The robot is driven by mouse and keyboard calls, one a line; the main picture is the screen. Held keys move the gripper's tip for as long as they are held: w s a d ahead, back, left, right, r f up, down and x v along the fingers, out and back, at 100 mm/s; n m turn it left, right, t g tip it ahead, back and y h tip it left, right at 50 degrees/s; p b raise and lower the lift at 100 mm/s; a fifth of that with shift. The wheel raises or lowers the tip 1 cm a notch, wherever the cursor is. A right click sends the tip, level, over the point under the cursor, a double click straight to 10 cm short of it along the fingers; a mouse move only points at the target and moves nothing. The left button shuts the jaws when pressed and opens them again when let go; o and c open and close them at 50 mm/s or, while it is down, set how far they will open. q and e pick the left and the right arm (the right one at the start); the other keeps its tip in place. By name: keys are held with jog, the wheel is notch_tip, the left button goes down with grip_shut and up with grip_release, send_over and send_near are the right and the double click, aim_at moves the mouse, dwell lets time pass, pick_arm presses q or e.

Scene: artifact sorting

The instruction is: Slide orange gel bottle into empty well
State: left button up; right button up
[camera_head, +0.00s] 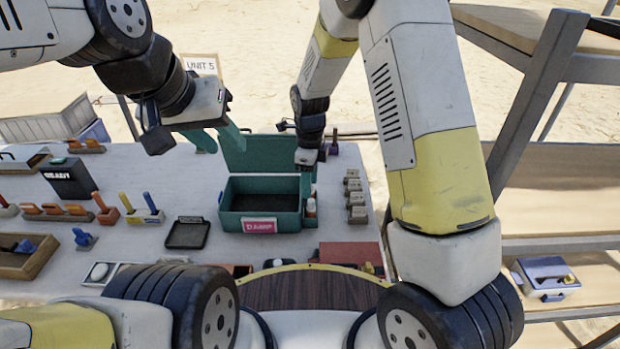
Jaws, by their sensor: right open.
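A small bottle with a white body and an orange-brown part (311,208) stands beside the right wall of the green box. It may be the orange gel bottle, but it is too small to be sure. My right gripper (307,182) points down just above and behind it, open; its fingers are small and partly hidden, and no held object shows. My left gripper (217,140) is raised to the left of the box lid, its teal fingers spread apart and empty. I cannot make out which well is the empty one.
The open green box (232,224) carries a pink DAMP label. A black tray (187,233) lies to its left, and several grey blocks (357,198) stand to its right. Wooden racks with orange and blue tools (107,210) fill the left. A shelf (560,190) stands at right.

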jog(key=s+d+r+n+t+y, duration=0.1)
jog(key=s+d+r+n, duration=0.2)
jog(key=r, duration=0.4)
jog(key=s+d+r+n+t, duration=0.1)
jog(key=s+d+r+n, duration=0.2)
jog(key=r, duration=0.4)
jog(key=s+d+r+n+t+y, duration=0.1)
jog(key=s+d+r+n, duration=0.2)
jog(key=r, duration=0.4)
jog(key=s+d+r+n+t, duration=0.1)
jog(key=s+d+r+n, duration=0.1)
jog(key=s+n, duration=0.4)
jog(key=s+d+r+n+t, duration=0.2)
jog(key=s+d+r+n, duration=0.1)
jog(key=s+n, duration=0.3)
jog(key=shift+d+r+n, duration=0.15)
jog(key=shift+r+n, duration=0.15)
pick_arm(q)
jog(key=shift+c, duration=0.5)
pick_arm(e)
jog(key=shift+s, duration=0.1)
